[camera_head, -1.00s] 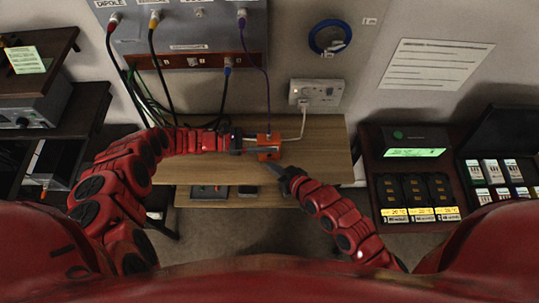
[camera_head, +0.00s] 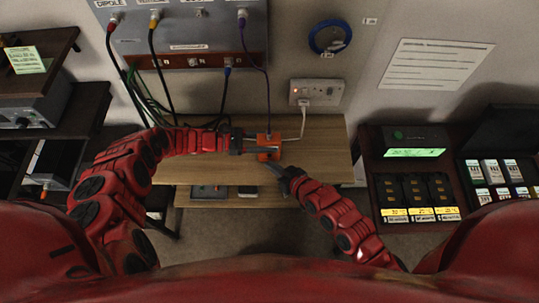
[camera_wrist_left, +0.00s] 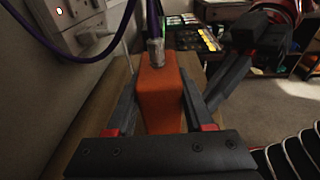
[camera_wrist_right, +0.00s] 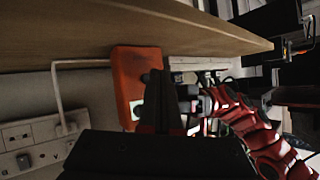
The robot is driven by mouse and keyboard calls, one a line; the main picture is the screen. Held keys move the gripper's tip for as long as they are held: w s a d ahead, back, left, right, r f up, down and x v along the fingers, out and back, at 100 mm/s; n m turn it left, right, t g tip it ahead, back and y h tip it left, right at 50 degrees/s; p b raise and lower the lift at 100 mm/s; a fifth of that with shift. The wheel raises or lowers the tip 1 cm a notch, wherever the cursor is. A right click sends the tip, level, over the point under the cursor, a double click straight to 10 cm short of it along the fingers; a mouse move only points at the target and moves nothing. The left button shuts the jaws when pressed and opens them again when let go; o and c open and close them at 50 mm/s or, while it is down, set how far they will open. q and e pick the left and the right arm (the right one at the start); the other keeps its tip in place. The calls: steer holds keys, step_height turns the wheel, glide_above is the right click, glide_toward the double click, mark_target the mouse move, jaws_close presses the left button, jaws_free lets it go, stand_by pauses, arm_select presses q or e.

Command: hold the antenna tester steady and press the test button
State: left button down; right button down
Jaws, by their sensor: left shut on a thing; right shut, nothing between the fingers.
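In the right wrist view the tips (camera_wrist_right: 160,78) overlap the tester (camera_wrist_right: 126,72). A pale patch (camera_wrist_right: 136,108) shows on its face, partly hidden; contact cannot be told.
A purple cable (camera_head: 267,90) runs from the wall panel down to the tester. A white cable joins the wall socket (camera_head: 316,92). The wooden shelf (camera_head: 320,150) is clear to the right. A dark rack with battery packs (camera_head: 413,190) stands further right.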

steer(key=shift+w, duration=0.1)
stand_by(0.3)
steer(key=shift+w, duration=0.3)
steer(key=shift+w, duration=0.4)
stand_by(0.6)
steer(key=shift+s, duration=0.8)
steer(key=shift+s, duration=0.1)
steer(key=s, duration=0.5)
steer(key=shift+d, duration=0.15)
steer(key=shift+w, duration=0.1)
stand_by(0.5)
